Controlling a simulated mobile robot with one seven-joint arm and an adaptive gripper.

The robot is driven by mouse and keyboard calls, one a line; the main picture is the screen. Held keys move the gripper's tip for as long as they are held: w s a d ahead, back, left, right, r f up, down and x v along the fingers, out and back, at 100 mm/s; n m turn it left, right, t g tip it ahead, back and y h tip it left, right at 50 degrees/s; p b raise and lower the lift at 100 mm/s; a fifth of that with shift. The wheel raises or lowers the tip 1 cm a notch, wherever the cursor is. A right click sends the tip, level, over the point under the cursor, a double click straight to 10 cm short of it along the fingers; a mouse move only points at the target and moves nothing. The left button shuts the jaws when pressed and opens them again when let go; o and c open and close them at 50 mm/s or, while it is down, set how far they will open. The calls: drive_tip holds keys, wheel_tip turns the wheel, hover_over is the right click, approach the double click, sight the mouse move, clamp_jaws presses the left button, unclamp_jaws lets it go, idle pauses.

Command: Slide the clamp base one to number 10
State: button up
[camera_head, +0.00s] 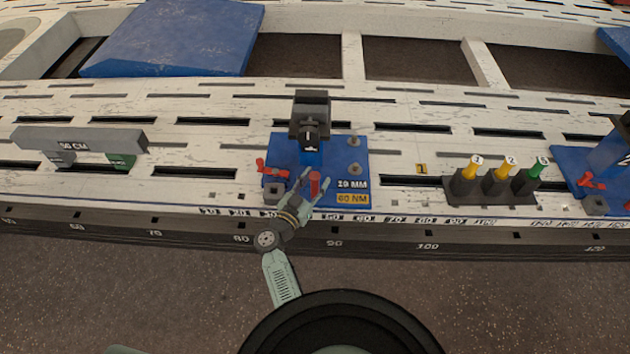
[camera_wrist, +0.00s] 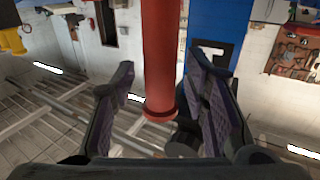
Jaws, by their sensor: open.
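Clamp base one is a blue plate (camera_head: 322,148) with a dark-topped upright post, standing on the slotted white bench near the middle of the head view. In the wrist view the red handle (camera_wrist: 162,55) runs down between the open fingers (camera_wrist: 160,85). Contact with the fingers cannot be made out. Part of the plate's front edge is hidden by my gripper.
A number scale (camera_head: 395,219) runs along the bench's front edge. A grey 50 CM bar (camera_head: 80,139) lies left. Slots cross the white bench.

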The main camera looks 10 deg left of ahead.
clamp_jaws()
idle(0.6)
idle(0.3)
